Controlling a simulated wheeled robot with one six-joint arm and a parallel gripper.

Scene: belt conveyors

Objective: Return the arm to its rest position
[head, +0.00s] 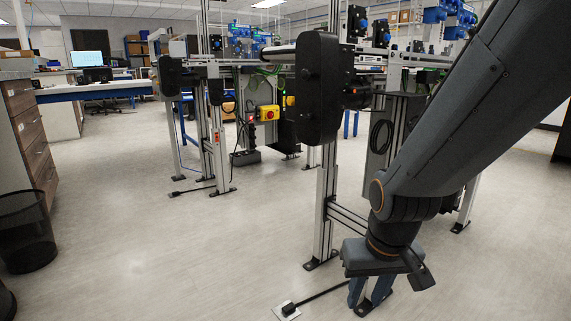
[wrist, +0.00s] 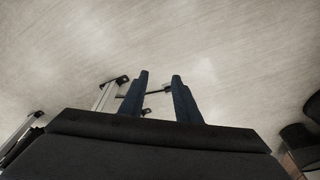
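My arm reaches down from the upper right of the head view, and my gripper (head: 366,300) hangs at its lower end with the fingers pointing at the floor. It is low, in front of the conveyor's metal legs. In the wrist view my gripper (wrist: 160,78) shows two blue fingers standing apart with nothing between them. Bare floor and parts of the conveyor feet show beyond the fingertips.
A conveyor stand's upright (head: 324,215) rises close to the left of my gripper. A yellow control box (head: 268,113) hangs farther back. A black waste bin (head: 25,230) and a drawer cabinet (head: 30,135) stand at left. The floor (head: 160,250) between is clear.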

